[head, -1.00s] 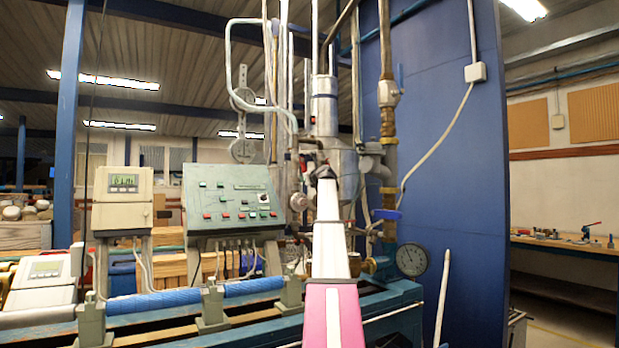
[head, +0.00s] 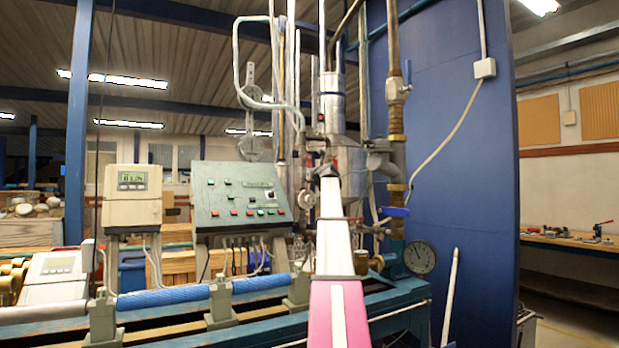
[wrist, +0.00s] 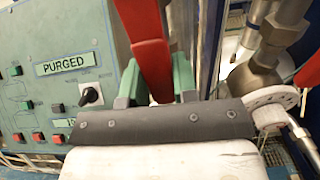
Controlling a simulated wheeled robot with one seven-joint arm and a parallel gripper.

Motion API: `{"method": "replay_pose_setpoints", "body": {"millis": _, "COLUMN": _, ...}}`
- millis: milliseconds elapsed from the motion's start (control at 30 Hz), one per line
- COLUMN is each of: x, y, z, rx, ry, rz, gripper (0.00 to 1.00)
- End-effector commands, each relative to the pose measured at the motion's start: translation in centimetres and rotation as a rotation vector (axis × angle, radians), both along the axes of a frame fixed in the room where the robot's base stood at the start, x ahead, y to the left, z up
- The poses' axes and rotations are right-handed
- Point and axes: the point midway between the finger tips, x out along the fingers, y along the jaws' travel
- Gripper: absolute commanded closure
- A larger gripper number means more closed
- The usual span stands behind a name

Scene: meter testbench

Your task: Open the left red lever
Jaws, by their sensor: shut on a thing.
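A long red lever (wrist: 150,42) runs down from the top of the wrist view to between the two green fingers of my gripper (wrist: 155,76). The fingers stand on both sides of the lever and are shut on it. The lever's upper end is cut off by the frame edge. A second red piece (wrist: 310,70) shows at the right edge of the wrist view, apart from my gripper. In the head view my own white and pink arm reaches toward the pipes and hides the gripper and most of the lever.
A green control panel (head: 238,190) stands left of my arm; it also shows in the wrist view (wrist: 60,50). Metal pipework (wrist: 275,45) is close on the right. A pressure gauge (head: 420,257), a blue-handled valve (head: 395,212) and a blue wall (head: 455,170) lie right of my arm.

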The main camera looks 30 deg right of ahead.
Motion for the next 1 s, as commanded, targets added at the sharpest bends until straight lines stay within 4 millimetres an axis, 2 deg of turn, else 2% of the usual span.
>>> {"method": "replay_pose_setpoints", "body": {"millis": 67, "x": -0.1, "y": 0.2, "z": -0.1, "rx": 0.012, "ry": 0.0, "rz": 0.005, "gripper": 1.0}}
{"method": "replay_pose_setpoints", "body": {"millis": 100, "x": -0.1, "y": 0.2, "z": -0.1, "rx": 0.011, "ry": 0.0, "rz": 0.005, "gripper": 0.67}}
{"method": "replay_pose_setpoints", "body": {"millis": 167, "x": -0.1, "y": 0.2, "z": -0.1, "rx": 0.01, "ry": 0.0, "rz": 0.005, "gripper": 0.48}}
{"method": "replay_pose_setpoints", "body": {"millis": 467, "x": -0.1, "y": 0.1, "z": 0.0, "rx": 0.006, "ry": -0.001, "rz": 0.003, "gripper": 0.48}}
{"method": "replay_pose_setpoints", "body": {"millis": 633, "x": -0.9, "y": 0.1, "z": -0.1, "rx": 0.005, "ry": -0.001, "rz": 0.002, "gripper": 0.48}}
{"method": "replay_pose_setpoints", "body": {"millis": 767, "x": -2.5, "y": 0.2, "z": -0.1, "rx": 0.005, "ry": -0.001, "rz": 0.002, "gripper": 0.48}}
{"method": "replay_pose_setpoints", "body": {"millis": 1000, "x": -6.9, "y": 0.3, "z": -0.2, "rx": 0.006, "ry": -0.001, "rz": 0.002, "gripper": 0.48}}
